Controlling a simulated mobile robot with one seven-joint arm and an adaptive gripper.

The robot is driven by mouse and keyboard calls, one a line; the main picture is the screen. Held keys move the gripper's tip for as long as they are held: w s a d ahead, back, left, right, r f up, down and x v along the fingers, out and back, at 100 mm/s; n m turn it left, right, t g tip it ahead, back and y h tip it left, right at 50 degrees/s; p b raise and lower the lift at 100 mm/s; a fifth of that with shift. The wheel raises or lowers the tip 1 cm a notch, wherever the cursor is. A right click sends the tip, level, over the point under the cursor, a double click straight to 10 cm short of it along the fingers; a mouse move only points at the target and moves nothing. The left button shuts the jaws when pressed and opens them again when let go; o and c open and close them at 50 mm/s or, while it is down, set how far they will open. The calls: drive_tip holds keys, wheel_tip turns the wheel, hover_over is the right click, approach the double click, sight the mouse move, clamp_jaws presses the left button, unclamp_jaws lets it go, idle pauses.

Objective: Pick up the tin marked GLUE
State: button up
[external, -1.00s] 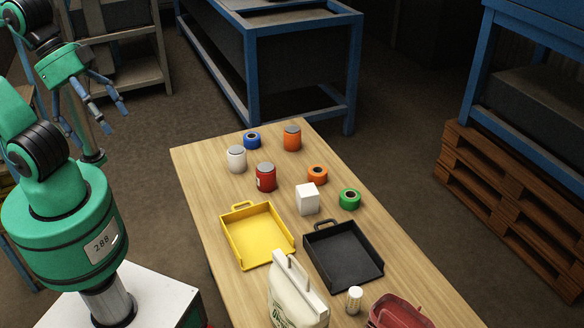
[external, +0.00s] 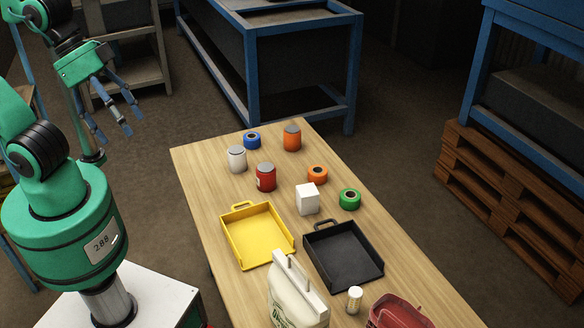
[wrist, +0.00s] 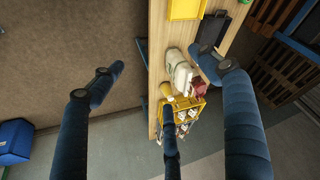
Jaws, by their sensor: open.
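Three tins stand upright on the wooden table (external: 200,185) in the external view: a white tin (external: 237,159), a red tin (external: 266,177) and an orange tin (external: 292,138), each with a grey lid. The red tin shows part of a pale label at its left side. I cannot read GLUE on any of them. My gripper (external: 116,134) is open and empty, in the air left of the table, well apart from the tins. Its blue fingers (wrist: 160,85) are spread in the wrist view, where no tin shows.

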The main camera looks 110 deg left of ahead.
drive_tip(key=w+a+f+g, duration=0.1)
drive_tip(key=w+a+f, duration=0.3)
drive_tip(key=w+a, duration=0.5)
drive_tip(key=m+g, duration=0.2)
approach(234, 149)
drive_tip(key=shift+w+a+r+h+p, duration=0.1)
drive_tip(key=shift+w+a+h+p, duration=0.15)
drive_tip(key=shift+a+h+p, duration=0.05)
drive_tip(key=shift+w+d+f+b, duration=0.1)
drive_tip(key=shift+w+f+b, duration=0.15)
drive_tip(key=shift+f, duration=1.15)
drive_tip(key=shift+w+a+f+b, duration=0.1)
drive_tip(key=shift+w+f+b, duration=0.15)
drive_tip(key=shift+f, duration=1.2)
drive_tip(key=shift+w+d+f+b, duration=0.15)
drive_tip(key=shift+f+b, duration=0.15)
drive_tip(key=shift+f, duration=1.1)
drive_tip(key=shift+f, duration=0.1)
